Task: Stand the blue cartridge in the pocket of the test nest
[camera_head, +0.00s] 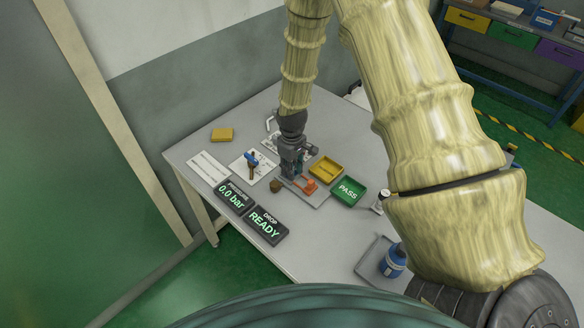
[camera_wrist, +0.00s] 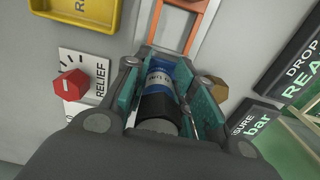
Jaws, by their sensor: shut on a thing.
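The blue cartridge (camera_wrist: 158,76) is between the fingers of my gripper (camera_wrist: 165,90) in the wrist view. It has a blue band, a pale printed label and a black end towards the camera. My gripper (camera_head: 294,172) is shut on it and hangs over the middle of the table in the head view, where it mostly hides the cartridge. Just beside it is a grey plate (camera_head: 318,200) with an orange part (camera_head: 309,186), which looks like the test nest. The orange part also shows beyond the fingers in the wrist view (camera_wrist: 197,28). The pocket is hidden, and I cannot tell whether the cartridge touches anything.
A yellow tray (camera_head: 326,168) and green PASS tray (camera_head: 349,191) stand close right. A brown knob (camera_head: 276,186) is close left. The displays (camera_head: 267,224) line the front edge. A blue bottle (camera_head: 393,261) stands in a grey tray front right.

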